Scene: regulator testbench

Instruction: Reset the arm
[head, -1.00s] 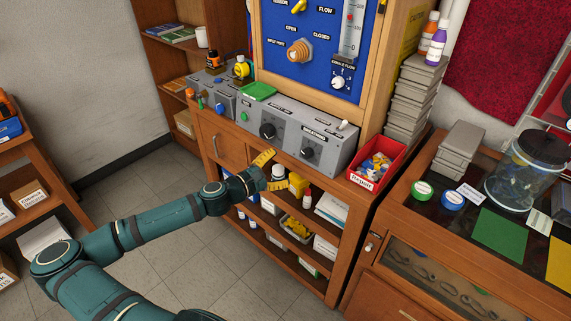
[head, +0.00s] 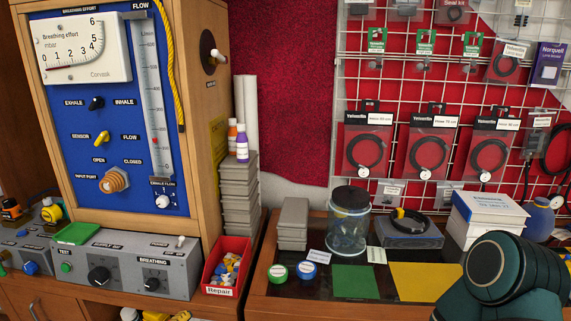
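A thick dark teal link of my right arm (head: 510,275) fills the lower right corner of the head view, in front of the right-hand bench. Its gripper is outside the picture, so its opening and anything in it are hidden. My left arm and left gripper are not in view. The regulator testbench panel (head: 110,125) stands upright at the left, with a gauge (head: 82,48), a flow tube and several knobs. The grey control box (head: 135,272) sits below it.
A red Repair bin (head: 222,265) stands beside the control box. Grey stacked boxes (head: 238,195), a glass jar (head: 347,225), green and yellow mats (head: 355,282) and a white box (head: 485,218) occupy the right-hand bench. Packaged hoses (head: 430,150) hang on the wire grid behind.

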